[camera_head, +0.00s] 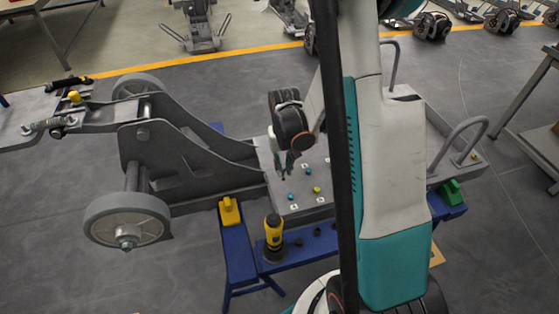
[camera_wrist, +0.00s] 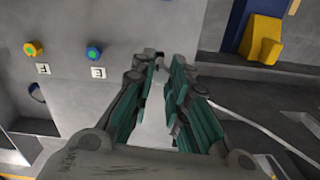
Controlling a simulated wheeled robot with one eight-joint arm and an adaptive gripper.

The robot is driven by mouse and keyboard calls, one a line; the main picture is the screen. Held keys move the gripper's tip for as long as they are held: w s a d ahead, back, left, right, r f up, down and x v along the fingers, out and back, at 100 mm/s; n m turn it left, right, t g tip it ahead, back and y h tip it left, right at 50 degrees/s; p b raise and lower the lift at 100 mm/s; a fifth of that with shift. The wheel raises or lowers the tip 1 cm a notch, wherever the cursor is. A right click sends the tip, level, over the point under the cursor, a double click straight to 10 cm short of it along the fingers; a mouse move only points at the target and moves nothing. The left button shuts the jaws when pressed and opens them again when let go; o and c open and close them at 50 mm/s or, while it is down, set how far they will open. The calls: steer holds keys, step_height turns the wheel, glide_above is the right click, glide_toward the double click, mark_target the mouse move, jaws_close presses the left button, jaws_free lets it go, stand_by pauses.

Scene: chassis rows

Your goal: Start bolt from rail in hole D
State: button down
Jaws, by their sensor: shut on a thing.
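The grey chassis plate (camera_head: 265,160) carries several blue and yellow bolt heads beside small white letter tags. In the wrist view, a yellow-ringed bolt head (camera_wrist: 33,48) sits above tag F (camera_wrist: 43,69), and a blue bolt head (camera_wrist: 94,53) sits above tag E (camera_wrist: 97,72). My gripper (camera_head: 284,172) points down at the plate's left part; in the wrist view its fingers (camera_wrist: 166,68) are to the right of E. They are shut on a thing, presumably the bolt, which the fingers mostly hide. Hole D and its tag cannot be made out.
A blue bench rail (camera_head: 235,262) with dark round seats stands in front of the chassis. On it are a yellow-black tool (camera_head: 273,232), a yellow block (camera_head: 229,211) and a green block (camera_head: 451,191). A curved handle (camera_head: 462,140) rises at right. My arm hides the plate's middle.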

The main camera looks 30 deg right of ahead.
steer(key=n+p, duration=0.1)
steer(key=n, duration=0.2)
steer(key=shift+f, duration=0.2)
steer(key=n+p, duration=0.1)
steer(key=n, duration=0.4)
steer(key=n+b, duration=0.1)
steer(key=n, duration=0.1)
steer(key=shift+f+n, duration=0.25)
steer(key=shift+n, duration=0.05)
steer(key=n+b, duration=0.1)
steer(key=n, duration=0.3)
steer(key=shift+r, duration=0.1)
steer(key=shift+f+b, duration=1)
steer(key=shift+b, duration=0.05)
stand_by(0.6)
steer(key=shift+f, duration=0.35)
steer(key=shift+f+b, duration=0.3)
steer(key=shift+b, duration=0.2)
